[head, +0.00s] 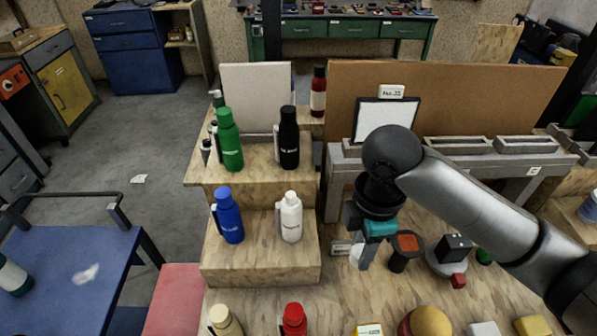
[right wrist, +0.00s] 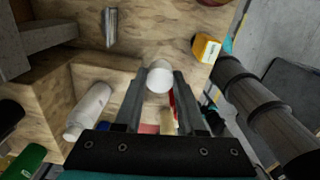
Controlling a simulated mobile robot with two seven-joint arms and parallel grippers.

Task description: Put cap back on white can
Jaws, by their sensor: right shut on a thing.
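The white can (head: 291,218) stands upright on the lower wooden step, right of the blue bottle. In the right wrist view the white can (right wrist: 88,112) shows to the left of the fingers. My right gripper (head: 361,258) points down, to the right of the white can and apart from it. It is shut on a round white cap (right wrist: 159,78), which shows between the fingertips in the right wrist view. In the head view the cap (head: 355,255) is partly hidden by the fingers. My left gripper is not in view.
A blue bottle (head: 228,216) stands beside the can. Green (head: 229,142) and black (head: 289,140) bottles stand on the upper step. A red bottle (head: 293,321) and a cream bottle (head: 224,321) are in front. A black cup (head: 403,252) stands right of my gripper.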

